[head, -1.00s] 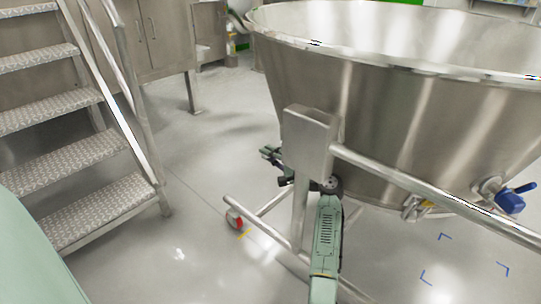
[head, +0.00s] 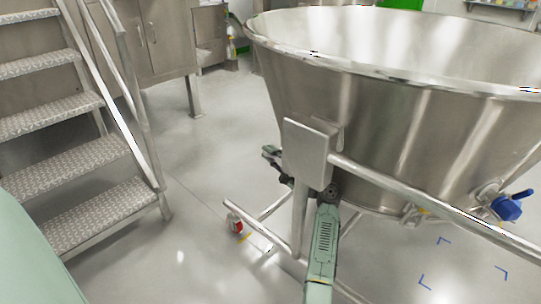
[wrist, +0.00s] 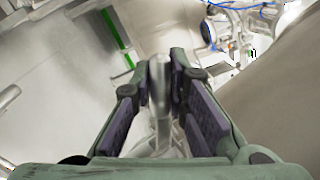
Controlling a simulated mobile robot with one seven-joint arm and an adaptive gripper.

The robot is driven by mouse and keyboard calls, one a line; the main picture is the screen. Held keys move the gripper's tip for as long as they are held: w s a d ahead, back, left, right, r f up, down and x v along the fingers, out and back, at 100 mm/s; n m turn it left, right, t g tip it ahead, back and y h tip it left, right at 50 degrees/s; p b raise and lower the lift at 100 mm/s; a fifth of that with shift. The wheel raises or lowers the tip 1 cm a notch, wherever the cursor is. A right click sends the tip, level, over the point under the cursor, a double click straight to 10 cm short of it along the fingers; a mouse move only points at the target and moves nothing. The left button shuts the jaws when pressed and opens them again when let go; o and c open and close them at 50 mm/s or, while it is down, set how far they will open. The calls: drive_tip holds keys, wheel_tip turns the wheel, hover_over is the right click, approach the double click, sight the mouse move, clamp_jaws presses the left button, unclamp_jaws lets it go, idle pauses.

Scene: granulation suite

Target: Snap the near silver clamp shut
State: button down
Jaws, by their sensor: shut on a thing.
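In the wrist view a silver metal piece (wrist: 159,75), which looks like the near silver clamp's lever, stands between my fingers. My gripper (wrist: 161,88) is closed on it near the fingertips, with the dark pads on either side. More silver metal shows below it between the fingers, but its shape is unclear. In the head view my gripper (head: 272,157) is partly hidden behind the grey post box beside the large steel bowl (head: 400,120). The clamp cannot be made out in the head view.
The post box (head: 308,152) and a steel rail (head: 400,192) stand close to my arm. A blue-handled valve (head: 508,207) is on the bowl's right side. Steps (head: 90,212) stand at the left. Open floor (head: 195,240) lies between the steps and the bowl's frame.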

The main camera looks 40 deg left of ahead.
drive_tip(key=c, duration=1.6)
unclamp_jaws()
drive_tip(key=shift+o, duration=0.2)
drive_tip(key=shift+f, duration=0.1)
